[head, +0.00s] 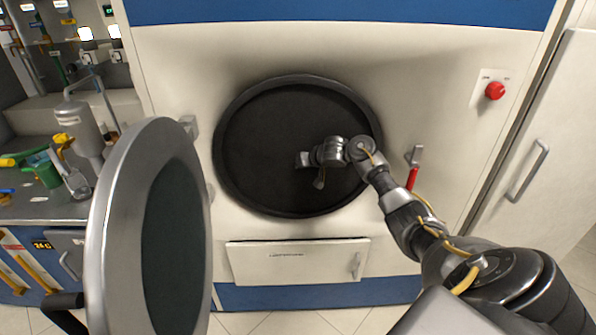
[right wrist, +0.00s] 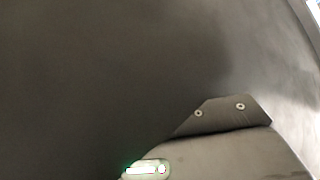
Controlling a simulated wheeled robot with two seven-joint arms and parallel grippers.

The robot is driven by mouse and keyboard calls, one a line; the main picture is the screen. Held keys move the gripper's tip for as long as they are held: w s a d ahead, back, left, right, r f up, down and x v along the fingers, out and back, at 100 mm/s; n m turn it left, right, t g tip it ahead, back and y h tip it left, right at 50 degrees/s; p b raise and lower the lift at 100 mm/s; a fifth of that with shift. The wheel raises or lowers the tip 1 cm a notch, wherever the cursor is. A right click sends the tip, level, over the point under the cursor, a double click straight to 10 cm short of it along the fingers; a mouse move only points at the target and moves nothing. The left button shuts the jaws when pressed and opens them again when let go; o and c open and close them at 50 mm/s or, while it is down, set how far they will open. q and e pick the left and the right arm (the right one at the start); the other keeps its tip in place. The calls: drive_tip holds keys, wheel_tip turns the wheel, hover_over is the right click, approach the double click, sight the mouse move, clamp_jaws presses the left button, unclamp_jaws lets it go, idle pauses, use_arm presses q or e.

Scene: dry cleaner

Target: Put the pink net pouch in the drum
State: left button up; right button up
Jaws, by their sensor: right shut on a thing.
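The drum (head: 255,130) is the dark round opening in the white machine front, with its door (head: 105,225) swung wide open to the left. My right gripper (head: 303,160) reaches into the drum's mouth, a little right of its middle, pointing left. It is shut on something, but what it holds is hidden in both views. No pink net pouch can be made out. The right wrist view shows the dark drum interior (right wrist: 90,70) and a dark plate with two screws (right wrist: 225,114) close to the camera. My left gripper is not in view.
A red button (head: 495,91) sits at the upper right of the machine front. A red-handled lever (head: 412,178) is just right of the drum. A flap with a handle (head: 298,260) is below it. A cluttered counter (head: 35,208) stands at the left.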

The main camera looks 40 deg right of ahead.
drive_tip(key=shift+w+d, duration=0.2)
drive_tip(key=shift+w, duration=0.05)
drive_tip(key=o, duration=1.3)
drive_tip(key=shift+c, duration=0.2)
drive_tip(key=shift+s, duration=0.1)
drive_tip(key=v, duration=1)
drive_tip(key=shift+s+r, duration=0.25)
drive_tip(key=shift+s, duration=0.05)
